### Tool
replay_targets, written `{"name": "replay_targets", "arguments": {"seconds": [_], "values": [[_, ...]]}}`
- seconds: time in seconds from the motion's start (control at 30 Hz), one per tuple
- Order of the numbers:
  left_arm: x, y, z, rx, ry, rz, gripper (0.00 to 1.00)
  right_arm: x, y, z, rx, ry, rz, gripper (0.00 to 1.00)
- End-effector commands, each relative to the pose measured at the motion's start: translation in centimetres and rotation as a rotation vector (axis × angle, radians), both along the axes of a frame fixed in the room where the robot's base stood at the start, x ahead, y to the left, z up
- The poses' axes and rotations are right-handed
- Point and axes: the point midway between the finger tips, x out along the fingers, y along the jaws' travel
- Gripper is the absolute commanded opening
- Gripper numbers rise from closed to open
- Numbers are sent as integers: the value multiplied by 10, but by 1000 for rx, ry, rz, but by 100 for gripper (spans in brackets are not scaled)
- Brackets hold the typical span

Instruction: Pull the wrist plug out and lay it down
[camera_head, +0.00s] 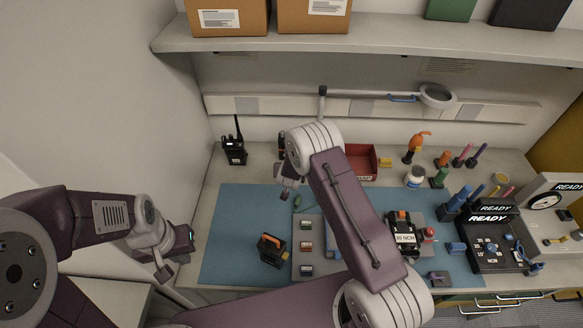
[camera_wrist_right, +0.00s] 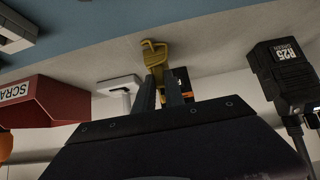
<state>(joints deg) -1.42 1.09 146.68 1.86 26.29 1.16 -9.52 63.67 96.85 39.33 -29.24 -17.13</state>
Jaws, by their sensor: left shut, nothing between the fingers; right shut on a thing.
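In the right wrist view a small yellow looped piece (camera_wrist_right: 154,52) sits at the tips of my right gripper (camera_wrist_right: 160,80), whose two grey fingers are close together on it. I cannot tell for sure whether it is the wrist plug, nor whether it is seated in anything. In the head view my right gripper (camera_head: 286,190) points down over the back of the blue mat (camera_head: 235,215), and its tips are too small to make out. My left gripper (camera_head: 178,262) is shut and empty, left of the mat near the bench's front edge.
A black radio (camera_head: 234,152) stands at the back left. The red scrap bin (camera_head: 361,160) is at the back. An orange-and-black unit (camera_head: 271,249) stands on the mat, whose left part is clear.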

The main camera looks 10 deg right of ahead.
Motion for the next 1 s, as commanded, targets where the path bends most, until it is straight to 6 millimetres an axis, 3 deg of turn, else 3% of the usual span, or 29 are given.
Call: {"name": "replay_targets", "arguments": {"seconds": [1.0], "values": [[0, 0, 8, 0, 0, 0, 0, 0, 0, 10, 0, 0, 0, 0]]}}
